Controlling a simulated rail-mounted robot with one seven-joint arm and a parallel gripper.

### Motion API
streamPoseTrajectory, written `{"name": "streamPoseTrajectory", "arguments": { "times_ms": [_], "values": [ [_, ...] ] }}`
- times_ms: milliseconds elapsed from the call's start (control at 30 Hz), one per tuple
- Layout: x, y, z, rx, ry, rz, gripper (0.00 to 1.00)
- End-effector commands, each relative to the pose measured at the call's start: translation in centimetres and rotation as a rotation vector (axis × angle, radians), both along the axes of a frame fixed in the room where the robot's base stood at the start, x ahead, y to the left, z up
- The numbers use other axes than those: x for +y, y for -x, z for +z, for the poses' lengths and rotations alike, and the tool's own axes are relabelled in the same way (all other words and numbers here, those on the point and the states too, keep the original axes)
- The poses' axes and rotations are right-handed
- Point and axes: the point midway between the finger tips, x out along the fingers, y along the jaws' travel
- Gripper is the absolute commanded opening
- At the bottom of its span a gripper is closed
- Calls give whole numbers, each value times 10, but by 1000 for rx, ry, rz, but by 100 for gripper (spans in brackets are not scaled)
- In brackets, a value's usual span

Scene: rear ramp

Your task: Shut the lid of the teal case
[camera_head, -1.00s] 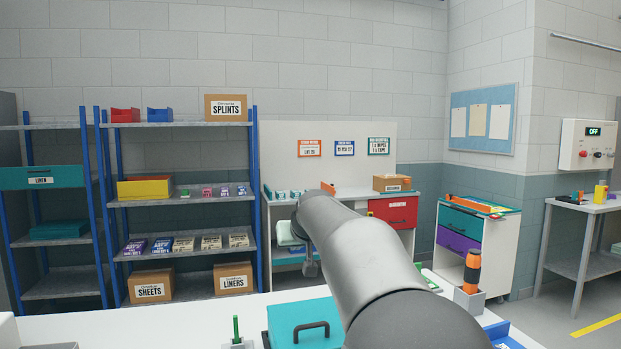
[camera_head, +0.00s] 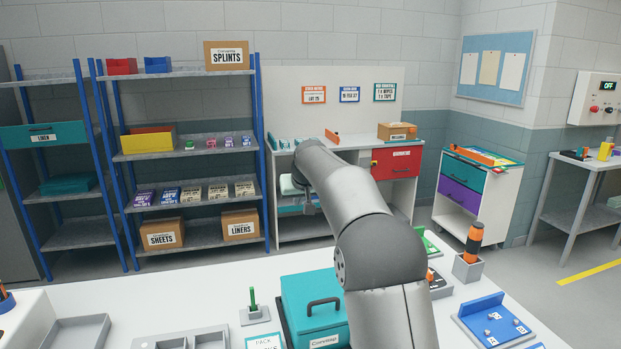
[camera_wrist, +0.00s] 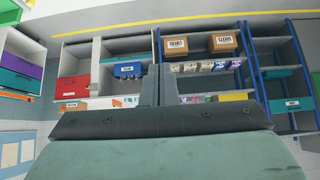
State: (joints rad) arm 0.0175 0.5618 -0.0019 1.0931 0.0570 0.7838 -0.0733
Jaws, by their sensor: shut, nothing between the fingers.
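The teal case (camera_head: 297,290) stands on the white table, with a black handle (camera_head: 322,301) and a white label low on the side facing me. My arm covers its right part. A dark edge shows at its left side; I cannot tell from this view how far the lid stands open. My gripper is shut and empty in the wrist view (camera_wrist: 158,84), its fingers together. In the head view my arm reaches past the case toward the back, and the fingers cannot be made out. The case cannot be made out in the wrist view.
A green peg in a grey block (camera_head: 254,309) stands left of the case. Grey trays (camera_head: 78,333) lie further left. An orange-and-black tool in a grey holder (camera_head: 468,267) and a blue board (camera_head: 494,322) are at right. Shelves (camera_head: 190,201) stand behind the table.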

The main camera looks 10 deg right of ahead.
Motion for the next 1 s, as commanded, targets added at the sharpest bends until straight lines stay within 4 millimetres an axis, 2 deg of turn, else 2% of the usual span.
{"name": "streamPoseTrajectory", "arguments": {
  "times_ms": [33,400,600,733,767,867,967,1000],
  "values": [
    [-1,7,10,-7,1,-1,0],
    [-3,48,57,-5,0,-1,0],
    [-4,60,71,-4,0,-1,0],
    [-3,74,68,19,0,-2,0],
    [-2,82,65,32,-1,-2,0],
    [1,120,44,102,-2,-4,0],
    [4,179,12,197,-1,-5,0],
    [5,206,-3,239,0,-5,0]
  ]
}}
